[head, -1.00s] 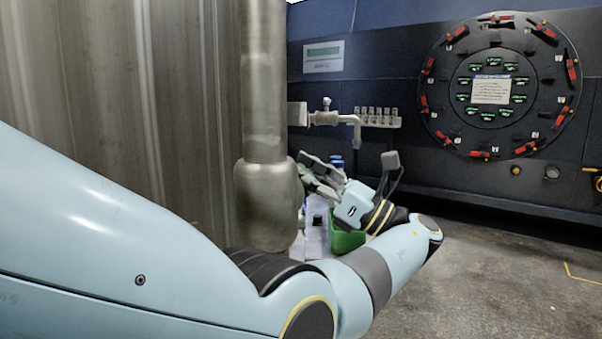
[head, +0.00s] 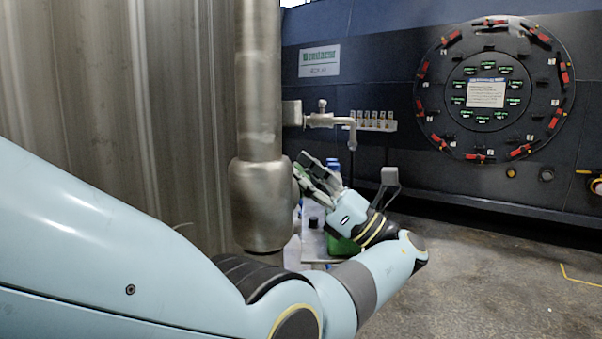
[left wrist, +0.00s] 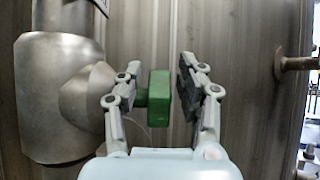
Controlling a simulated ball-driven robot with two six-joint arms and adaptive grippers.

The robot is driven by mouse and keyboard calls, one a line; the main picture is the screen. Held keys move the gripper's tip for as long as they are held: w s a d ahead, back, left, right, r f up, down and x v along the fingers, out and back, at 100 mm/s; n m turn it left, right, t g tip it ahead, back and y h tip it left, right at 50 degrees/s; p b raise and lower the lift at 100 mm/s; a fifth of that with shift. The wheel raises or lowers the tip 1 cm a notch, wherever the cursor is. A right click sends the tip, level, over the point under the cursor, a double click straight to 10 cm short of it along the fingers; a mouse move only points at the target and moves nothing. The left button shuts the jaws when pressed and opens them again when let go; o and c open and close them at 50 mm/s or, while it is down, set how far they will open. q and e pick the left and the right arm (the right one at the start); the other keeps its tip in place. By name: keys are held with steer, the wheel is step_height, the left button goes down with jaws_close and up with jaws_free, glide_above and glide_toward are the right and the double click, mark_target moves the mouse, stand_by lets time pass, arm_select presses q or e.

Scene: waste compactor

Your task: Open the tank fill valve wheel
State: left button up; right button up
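The green valve wheel (left wrist: 159,98) is edge-on in the left wrist view, on a stub from the bulged grey pipe fitting (left wrist: 65,95). My left gripper (left wrist: 157,80) is open, with one finger on each side of the wheel. A clear gap shows between the wheel and the right-hand finger; the left-hand finger overlaps the wheel's stem side, and I cannot tell if it touches. In the head view my left gripper (head: 301,167) is beside the pipe fitting (head: 259,205) and mostly hides the wheel. My right gripper is not in view.
A tall corrugated metal tank wall (head: 110,110) fills the left. A small tap (head: 330,120) and a rack (head: 372,121) are on the dark wall behind. A green container (head: 343,245) stands below my left gripper. Open floor (head: 490,270) lies to the right.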

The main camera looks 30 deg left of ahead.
mark_target(301, 167)
arm_select(q)
steer(key=shift+r, duration=0.15)
step_height(301, 167, up, 10)
steer(key=shift+f, duration=0.15)
stand_by(0.4)
